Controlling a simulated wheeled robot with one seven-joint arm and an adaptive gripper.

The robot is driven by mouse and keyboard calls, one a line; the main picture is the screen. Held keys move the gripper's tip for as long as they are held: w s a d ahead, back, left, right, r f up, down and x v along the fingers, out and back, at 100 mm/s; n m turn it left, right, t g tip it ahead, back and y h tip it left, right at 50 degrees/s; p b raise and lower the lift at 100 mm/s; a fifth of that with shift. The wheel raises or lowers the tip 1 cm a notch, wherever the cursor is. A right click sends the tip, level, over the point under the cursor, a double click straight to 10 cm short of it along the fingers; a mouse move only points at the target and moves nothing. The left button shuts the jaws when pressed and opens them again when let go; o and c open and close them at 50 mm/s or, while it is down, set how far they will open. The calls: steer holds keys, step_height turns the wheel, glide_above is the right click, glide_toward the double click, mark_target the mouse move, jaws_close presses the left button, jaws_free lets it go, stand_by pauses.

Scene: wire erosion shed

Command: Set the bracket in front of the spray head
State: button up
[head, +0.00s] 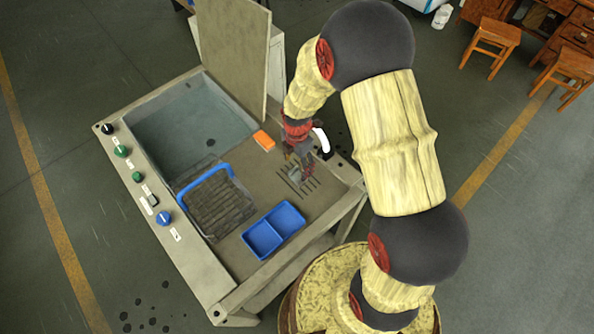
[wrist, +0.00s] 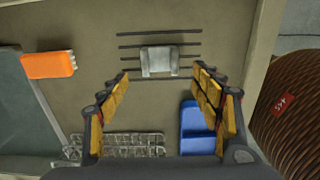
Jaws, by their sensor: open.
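A small grey metal bracket (wrist: 158,61) lies on the dark slots in the worktop in the wrist view. In the head view my gripper hides most or all of it. My gripper (wrist: 160,76) is open and empty, with its yellow-padded fingers spread to either side, just short of the bracket in the picture. In the head view my gripper (head: 299,168) hangs over the slots. A white curved piece with a dark end (head: 321,140) stands just right of my wrist; it may be the spray head, but I cannot tell for sure. It is not in the wrist view.
An orange block (head: 263,140) lies by the water tank (head: 188,128). A wire basket with a blue handle (head: 207,184) sits at the tank's near end. A blue two-compartment tray (head: 273,231) lies near the front. A raised panel (head: 233,55) stands at the back.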

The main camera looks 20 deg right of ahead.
steer(key=s+r+m+t, duration=0.15)
steer(key=r+m, duration=0.25)
steer(key=r, duration=0.5)
steer(key=s+r+m+t, duration=0.1)
steer(key=s+r+m, duration=0.2)
steer(key=r, duration=0.6)
steer(key=s+r+m+t, duration=0.15)
steer(key=r+m, duration=0.25)
steer(key=r, duration=0.4)
steer(key=s+r+m+t, duration=0.1)
steer(key=s+r+m, duration=0.9)
steer(key=s, duration=0.4)
steer(key=shift+s+d+m+t, duration=0.15)
steer(key=shift+d+m+t, duration=0.15)
steer(key=shift+m, duration=0.4)
